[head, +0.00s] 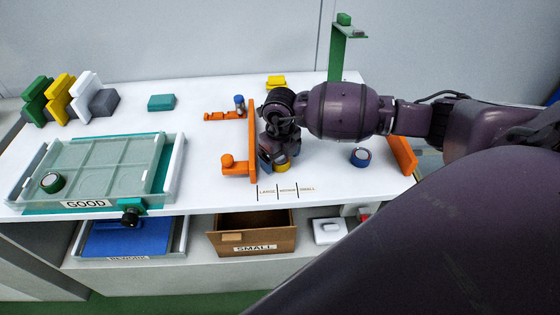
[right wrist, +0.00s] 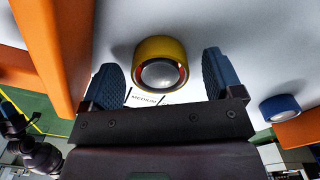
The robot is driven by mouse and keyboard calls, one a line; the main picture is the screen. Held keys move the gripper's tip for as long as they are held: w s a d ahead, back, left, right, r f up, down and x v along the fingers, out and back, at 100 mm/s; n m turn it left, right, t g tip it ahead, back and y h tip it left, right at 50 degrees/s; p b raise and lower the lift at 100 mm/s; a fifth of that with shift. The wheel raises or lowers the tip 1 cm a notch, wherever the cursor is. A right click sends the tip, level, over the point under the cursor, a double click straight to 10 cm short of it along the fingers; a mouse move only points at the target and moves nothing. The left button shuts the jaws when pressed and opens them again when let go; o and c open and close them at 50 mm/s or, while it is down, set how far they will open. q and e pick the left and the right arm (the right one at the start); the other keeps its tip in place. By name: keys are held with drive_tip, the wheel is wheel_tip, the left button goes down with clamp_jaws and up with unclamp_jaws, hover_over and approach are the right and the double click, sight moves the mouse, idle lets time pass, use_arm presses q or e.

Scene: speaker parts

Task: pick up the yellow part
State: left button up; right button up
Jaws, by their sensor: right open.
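The yellow part (head: 282,166) is a short round piece on the white table, partly hidden by my right gripper in the head view. In the right wrist view the yellow part (right wrist: 160,63) shows a yellow ring around a red-rimmed grey dome. My right gripper (head: 272,163) is just above the table, its jaws pointing down. In the right wrist view the right gripper (right wrist: 165,80) is open, with one blue finger on each side of the yellow part and gaps between.
An orange fence (head: 252,140) stands close left of the gripper. A blue round part (head: 360,157) lies to the right, before another orange wall (head: 402,155). The GOOD tray (head: 125,145) is at left. A SMALL drawer (head: 252,235) sits below the table edge.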

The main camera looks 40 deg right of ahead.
drive_tip(key=shift+r, duration=0.1)
drive_tip(key=c, duration=1.2)
